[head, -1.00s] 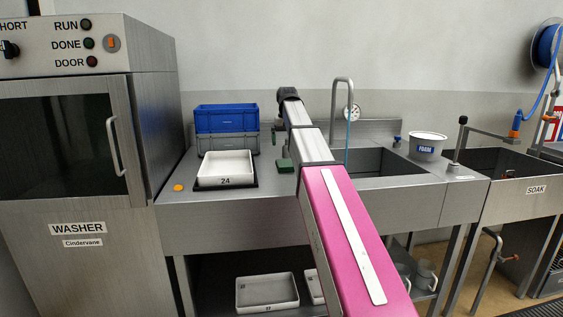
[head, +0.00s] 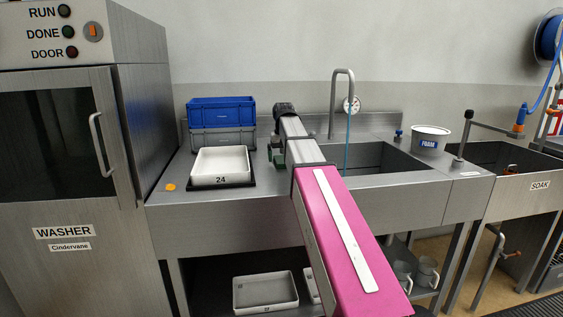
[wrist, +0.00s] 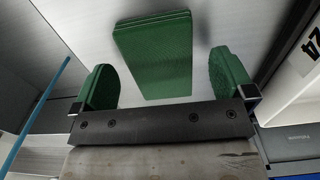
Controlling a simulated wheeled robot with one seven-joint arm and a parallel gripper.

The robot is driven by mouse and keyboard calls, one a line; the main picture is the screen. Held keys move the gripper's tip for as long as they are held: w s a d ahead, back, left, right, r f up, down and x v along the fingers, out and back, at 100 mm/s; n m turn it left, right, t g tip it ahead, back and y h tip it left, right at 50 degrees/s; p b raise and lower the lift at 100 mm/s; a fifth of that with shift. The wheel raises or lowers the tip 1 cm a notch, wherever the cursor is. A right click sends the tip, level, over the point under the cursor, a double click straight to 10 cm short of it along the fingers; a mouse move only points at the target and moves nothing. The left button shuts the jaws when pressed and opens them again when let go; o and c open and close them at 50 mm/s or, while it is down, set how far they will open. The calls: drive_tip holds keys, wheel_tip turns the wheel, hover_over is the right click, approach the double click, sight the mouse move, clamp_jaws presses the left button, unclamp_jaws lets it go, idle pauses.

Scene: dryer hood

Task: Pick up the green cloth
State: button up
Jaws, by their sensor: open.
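The green cloth (wrist: 152,55) is a folded stack with a straight-edged, rectangular outline, lying flat on the steel counter in the wrist view. My gripper (wrist: 163,72) is open, with one green-padded finger on each side of the cloth. There are gaps between the cloth and both fingers, the one at the right finger looking small. The near end of the cloth comes close to the dark gripper bar. In the head view a green patch shows below my wrist on the counter; the arm partly hides it, and I cannot tell cloth from finger there.
A white tray marked 24 (head: 220,165) stands just left of my gripper in the head view. Blue and grey crates (head: 221,112) are stacked behind it. The sink basin (head: 372,162) and tall tap (head: 342,75) are to the right. The washer (head: 70,150) stands far left.

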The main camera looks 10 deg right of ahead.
sight(283, 160)
drive_tip(key=shift+f, duration=0.85)
drive_tip(key=c, duration=1)
drive_tip(key=shift+r, duration=0.15)
drive_tip(key=shift+c, duration=0.2)
wheel_tip(283, 160, up, 10)
